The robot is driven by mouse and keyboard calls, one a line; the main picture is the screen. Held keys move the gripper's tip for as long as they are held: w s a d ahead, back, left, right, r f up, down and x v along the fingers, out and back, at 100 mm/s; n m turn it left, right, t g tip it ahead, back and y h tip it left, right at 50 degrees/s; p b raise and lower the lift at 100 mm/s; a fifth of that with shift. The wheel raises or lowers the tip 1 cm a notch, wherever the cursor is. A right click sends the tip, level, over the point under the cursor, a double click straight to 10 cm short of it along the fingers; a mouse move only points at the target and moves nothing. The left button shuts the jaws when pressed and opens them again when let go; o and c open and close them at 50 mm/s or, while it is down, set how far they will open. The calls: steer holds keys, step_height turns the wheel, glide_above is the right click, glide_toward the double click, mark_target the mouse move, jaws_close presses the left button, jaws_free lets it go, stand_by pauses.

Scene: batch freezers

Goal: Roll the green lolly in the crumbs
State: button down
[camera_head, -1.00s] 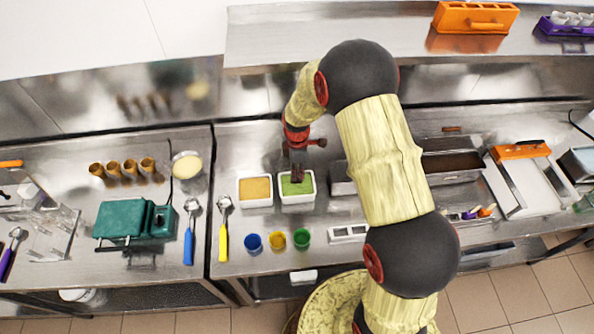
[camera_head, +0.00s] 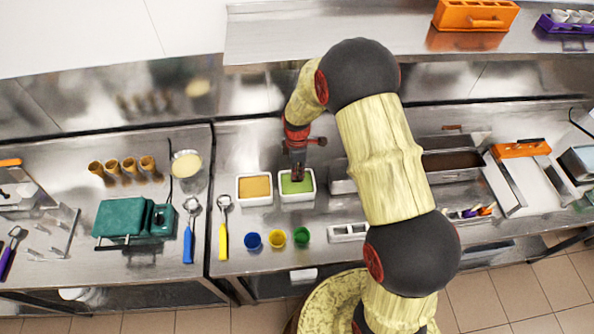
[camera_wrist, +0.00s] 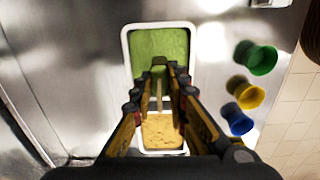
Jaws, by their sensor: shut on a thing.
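A white tub with green filling (camera_head: 310,196) stands on the counter, and a white tub with tan crumbs (camera_head: 256,203) stands left of it. In the wrist view, the green filling (camera_wrist: 143,42) is at the top and the tan crumbs (camera_wrist: 160,133) are below. My gripper (camera_head: 297,178) points down over the green tub. In the wrist view, my gripper (camera_wrist: 158,66) is shut, with a thin pale stick (camera_wrist: 159,97) between its fingers. The lolly's green body cannot be told apart from the green filling, nor its depth in it.
Blue (camera_head: 253,241), yellow (camera_head: 276,239) and green (camera_head: 302,236) cups stand in front of the tubs. A yellow-handled scoop (camera_head: 223,235) lies to the left. A holder with purple and orange lollies (camera_head: 474,212) is at the right. Steel bins stand behind my arm.

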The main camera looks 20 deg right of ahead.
steer(key=shift+f, duration=0.1)
steer(key=shift+f+b, duration=1.95)
steer(key=shift+f, duration=0.85)
steer(key=shift+d, duration=0.2)
steer(key=shift+s+d, duration=0.1)
steer(key=shift+d, duration=0.5)
steer(key=shift+w+a+b, duration=0.15)
steer(key=shift+a+b, duration=0.05)
steer(key=shift+a, duration=0.6)
steer(key=shift+w+a+b, duration=0.15)
steer(key=shift+a, duration=0.65)
steer(key=shift+d, duration=0.15)
